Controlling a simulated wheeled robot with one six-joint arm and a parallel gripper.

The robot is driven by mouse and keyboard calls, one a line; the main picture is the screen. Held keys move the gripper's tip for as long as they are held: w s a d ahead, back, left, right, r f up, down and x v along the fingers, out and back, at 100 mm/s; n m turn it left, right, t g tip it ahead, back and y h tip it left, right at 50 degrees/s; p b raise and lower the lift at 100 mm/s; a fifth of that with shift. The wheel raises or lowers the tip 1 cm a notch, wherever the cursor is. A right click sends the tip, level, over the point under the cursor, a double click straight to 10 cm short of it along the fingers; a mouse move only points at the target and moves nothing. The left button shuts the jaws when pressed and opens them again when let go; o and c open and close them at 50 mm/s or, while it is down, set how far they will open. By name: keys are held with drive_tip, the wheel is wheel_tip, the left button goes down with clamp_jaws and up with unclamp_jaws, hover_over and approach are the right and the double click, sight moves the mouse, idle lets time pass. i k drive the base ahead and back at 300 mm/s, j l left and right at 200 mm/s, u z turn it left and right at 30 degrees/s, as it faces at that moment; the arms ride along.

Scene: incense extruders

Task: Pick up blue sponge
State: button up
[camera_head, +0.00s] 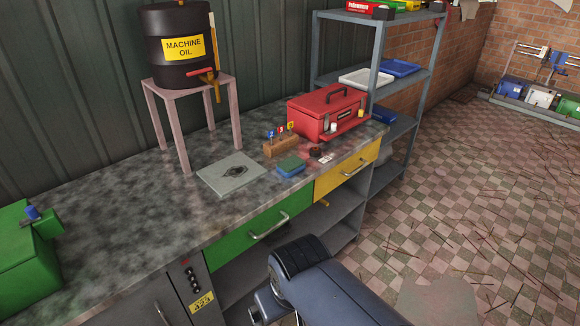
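The blue sponge (291,168) lies flat on the grey workbench top (150,230), near its front edge. It is a small block with a green upper face and blue sides. Parts of my arm show at the bottom centre, in front of the bench and lower than its top. I cannot make out my gripper's fingers in this view. Nothing touches the sponge from above.
A grey plate (230,174) lies left of the sponge. A wooden block with small coloured items (281,146) stands behind it, and a red toolbox (327,113) behind right. A pink stand (190,90) bears an oil drum (178,45). Bare bench top lies left.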

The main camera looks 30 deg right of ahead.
sight(291, 166)
drive_tip(key=i+l+u, duration=0.1)
drive_tip(key=i+l, duration=0.15)
drive_tip(key=i+l+u, duration=0.1)
drive_tip(key=i+l, duration=0.15)
drive_tip(key=l, duration=0.25)
drive_tip(key=i+l+u, duration=0.1)
drive_tip(key=i+l, duration=0.15)
drive_tip(key=l, duration=0.15)
drive_tip(key=i+l+u, duration=0.1)
drive_tip(key=l, duration=0.3)
drive_tip(key=i, duration=0.1)
